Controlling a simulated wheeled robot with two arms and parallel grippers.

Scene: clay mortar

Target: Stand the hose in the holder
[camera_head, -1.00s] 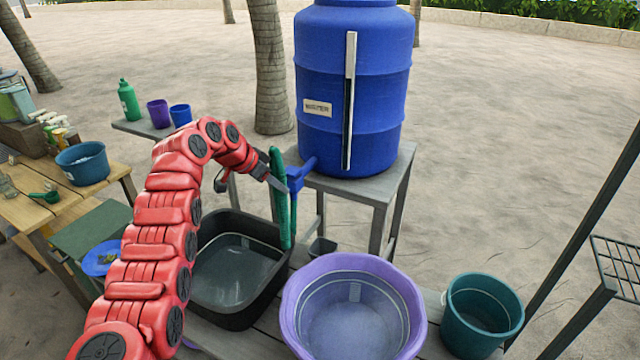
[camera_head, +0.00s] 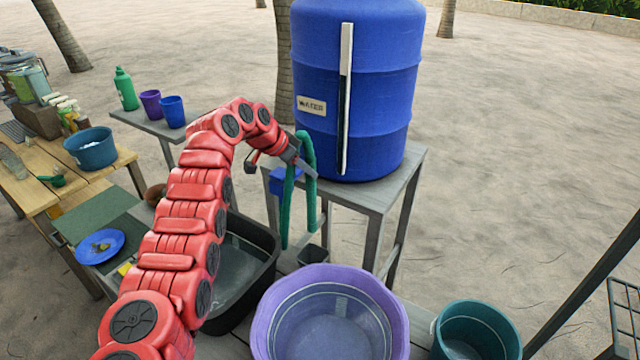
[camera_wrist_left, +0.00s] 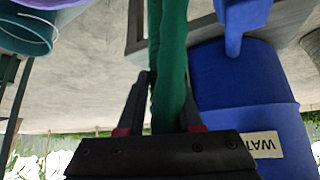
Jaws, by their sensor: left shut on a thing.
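The green hose (camera_head: 309,200) hangs bent in a narrow upside-down U in front of the water barrel's stand. My left gripper (camera_head: 301,167) is shut on the hose near its upper bend. In the left wrist view the hose (camera_wrist_left: 168,50) runs up between the two dark fingers. Its lower ends hang down toward a small dark square cup (camera_head: 313,259), which may be the holder, behind the purple basin. The right strand hangs above this cup, seemingly apart from it. My right gripper is not in view.
The blue water barrel (camera_head: 352,90) and its blue tap (camera_head: 285,182) are close to the hose. A dark tub (camera_head: 240,308), purple basin (camera_head: 262,325) and teal bucket (camera_head: 478,318) stand in front. Cups and a green bottle (camera_head: 125,90) are at left.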

